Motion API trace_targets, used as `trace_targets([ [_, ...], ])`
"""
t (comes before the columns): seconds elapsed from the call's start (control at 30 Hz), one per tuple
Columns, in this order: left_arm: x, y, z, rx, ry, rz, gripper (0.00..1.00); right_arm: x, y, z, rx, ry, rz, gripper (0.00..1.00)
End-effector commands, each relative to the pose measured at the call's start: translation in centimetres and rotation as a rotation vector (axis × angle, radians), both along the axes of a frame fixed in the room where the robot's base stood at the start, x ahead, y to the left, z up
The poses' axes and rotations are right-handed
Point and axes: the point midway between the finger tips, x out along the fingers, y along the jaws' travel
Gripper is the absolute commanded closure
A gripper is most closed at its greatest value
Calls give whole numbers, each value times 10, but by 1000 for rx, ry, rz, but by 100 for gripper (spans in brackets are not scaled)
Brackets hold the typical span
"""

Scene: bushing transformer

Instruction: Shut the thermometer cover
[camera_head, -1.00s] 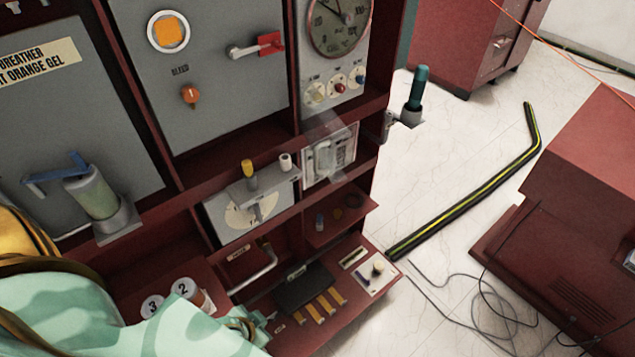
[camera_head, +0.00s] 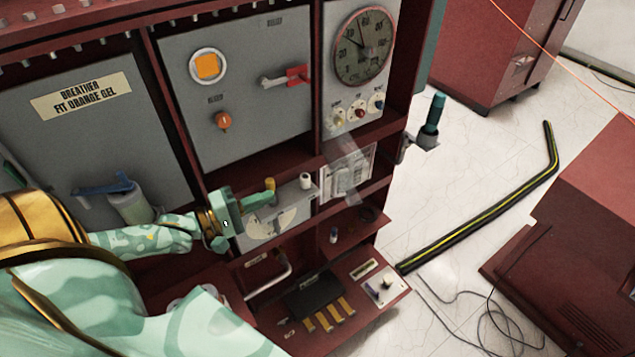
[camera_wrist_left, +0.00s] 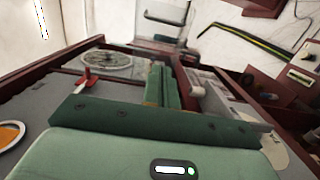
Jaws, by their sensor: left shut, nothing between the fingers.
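A clear plastic cover (camera_head: 350,150) projects from a white-framed unit (camera_head: 347,178) below the round dial gauge (camera_head: 363,46); it looks tilted open. My left gripper (camera_head: 270,199) is shut and empty, pointing right, left of the clear cover and apart from it. In the head view it is near the yellow knob (camera_head: 270,184) above the pale dial box. In the left wrist view the closed green fingers (camera_wrist_left: 160,85) point away, with the round gauge (camera_wrist_left: 105,62) beyond them to the left. My right gripper is not seen.
A white knob (camera_head: 305,181) stands between my fingers and the clear cover. A teal-handled part (camera_head: 432,120) projects at the cabinet's right side.

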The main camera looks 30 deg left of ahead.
Motion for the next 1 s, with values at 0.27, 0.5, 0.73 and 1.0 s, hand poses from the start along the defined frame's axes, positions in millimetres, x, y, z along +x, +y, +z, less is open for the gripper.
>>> trace_targets([
  [0.27,40,-20,0,-4,-7,2,100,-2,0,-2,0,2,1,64],
  [0.5,85,-43,-1,-1,-5,2,100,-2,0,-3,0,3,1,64],
  [0.73,96,-74,-1,-2,-1,1,100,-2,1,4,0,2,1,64],
  [1.0,99,-83,-3,0,0,2,100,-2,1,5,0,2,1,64],
])
